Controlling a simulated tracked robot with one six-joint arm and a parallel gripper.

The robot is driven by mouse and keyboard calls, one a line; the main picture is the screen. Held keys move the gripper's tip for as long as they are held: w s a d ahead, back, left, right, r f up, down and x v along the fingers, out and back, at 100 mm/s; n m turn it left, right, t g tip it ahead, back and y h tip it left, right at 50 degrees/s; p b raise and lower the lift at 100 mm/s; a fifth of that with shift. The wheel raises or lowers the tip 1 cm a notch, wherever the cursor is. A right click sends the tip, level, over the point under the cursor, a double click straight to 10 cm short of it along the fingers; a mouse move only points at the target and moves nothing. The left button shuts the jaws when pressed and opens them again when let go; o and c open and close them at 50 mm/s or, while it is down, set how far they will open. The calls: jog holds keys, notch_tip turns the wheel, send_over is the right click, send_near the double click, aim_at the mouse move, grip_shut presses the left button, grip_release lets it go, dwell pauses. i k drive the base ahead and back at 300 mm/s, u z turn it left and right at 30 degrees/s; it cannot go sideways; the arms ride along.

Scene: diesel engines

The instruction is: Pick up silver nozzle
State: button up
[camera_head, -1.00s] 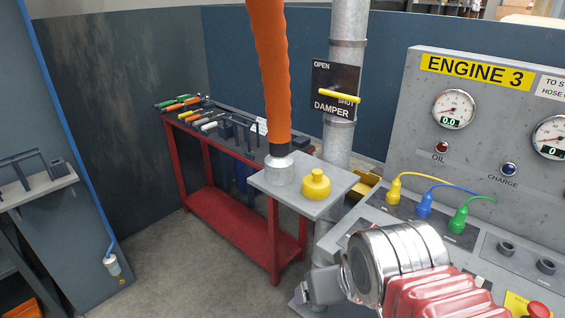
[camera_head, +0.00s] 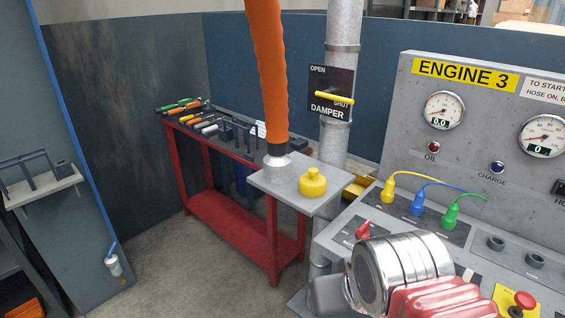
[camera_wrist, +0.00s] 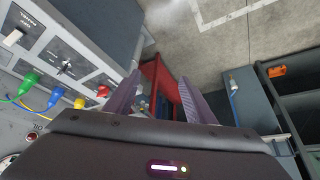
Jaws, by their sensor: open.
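The silver nozzle (camera_head: 279,167) is the metal cuff at the lower end of the thick orange hose (camera_head: 268,75). It stands on a small grey shelf (camera_head: 299,199), left of a yellow cap (camera_head: 313,182). My arm is at the bottom right of the head view, in front of the console, apart from the nozzle; its jaws do not show clearly there. In the wrist view my gripper (camera_wrist: 158,76) is open and empty, its two dark purple fingers spread. The red workbench (camera_wrist: 157,75) shows beyond the gap. I cannot make out the nozzle in the wrist view.
A grey pipe (camera_head: 339,60) with the damper plate (camera_head: 330,92) rises behind the shelf. The Engine 3 console (camera_head: 400,110) with yellow, blue and green plugs is at the right. The red workbench (camera_head: 225,205) holds several tools. Open floor lies at the left.

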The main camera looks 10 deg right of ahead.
aim_at(277, 164)
jog(key=u, duration=0.05)
jog(key=k, duration=1.2)
jog(key=u, duration=0.25)
jog(key=i, duration=0.45)
jog(key=u, duration=0.85)
jog(key=i, duration=1.45)
jog(key=z, duration=0.55)
jog(key=i, duration=0.85)
jog(key=z, duration=0.55)
